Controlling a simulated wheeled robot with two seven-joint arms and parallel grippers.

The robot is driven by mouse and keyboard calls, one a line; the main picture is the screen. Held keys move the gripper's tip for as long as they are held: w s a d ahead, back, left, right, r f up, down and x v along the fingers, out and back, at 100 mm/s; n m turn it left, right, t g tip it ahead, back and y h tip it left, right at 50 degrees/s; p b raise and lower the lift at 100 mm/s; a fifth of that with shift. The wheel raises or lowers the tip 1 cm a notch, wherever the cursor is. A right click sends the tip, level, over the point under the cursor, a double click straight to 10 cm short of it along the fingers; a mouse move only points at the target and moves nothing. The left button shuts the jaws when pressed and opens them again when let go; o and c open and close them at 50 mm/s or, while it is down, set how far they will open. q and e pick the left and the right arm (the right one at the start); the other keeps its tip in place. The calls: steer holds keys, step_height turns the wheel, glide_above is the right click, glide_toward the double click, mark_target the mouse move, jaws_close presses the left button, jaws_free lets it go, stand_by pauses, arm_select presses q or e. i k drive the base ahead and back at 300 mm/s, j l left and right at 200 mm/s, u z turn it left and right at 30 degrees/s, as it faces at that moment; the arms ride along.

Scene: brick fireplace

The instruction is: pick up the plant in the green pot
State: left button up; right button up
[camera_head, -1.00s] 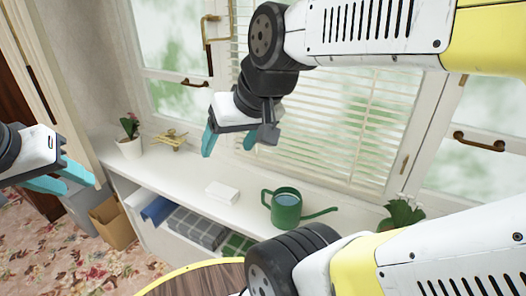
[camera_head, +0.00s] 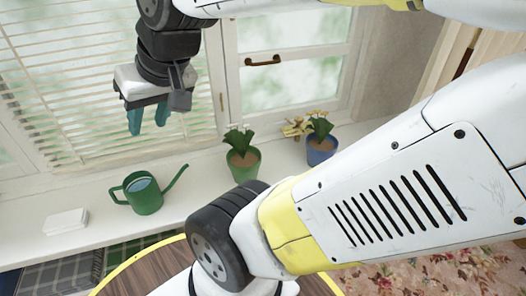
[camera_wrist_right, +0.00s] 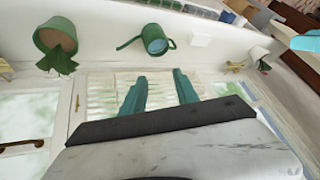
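The plant in the green pot (camera_head: 243,162) stands upright on the white window sill, right of the green watering can (camera_head: 143,194). In the right wrist view the green pot (camera_wrist_right: 52,30) is at the upper left, its leaves pointing down the picture. My right gripper (camera_head: 148,120) is held in front of the blinds, up and left of the pot and apart from it. Its teal fingers (camera_wrist_right: 160,88) are spread with nothing between them. A teal piece at the right edge of the right wrist view looks like my left gripper (camera_wrist_right: 305,41); its opening cannot be made out.
A blue potted plant (camera_head: 321,150) and a yellow toy (camera_head: 295,128) stand right of the green pot. A white box (camera_head: 65,222) lies left of the can. A round wooden table (camera_head: 150,272) with yellow rim is below. Window handle (camera_head: 263,61) projects above the sill.

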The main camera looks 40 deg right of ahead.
mark_target(244, 160)
steer(key=z, duration=1.55)
steer(key=l+u, duration=0.2)
steer(key=i, duration=0.05)
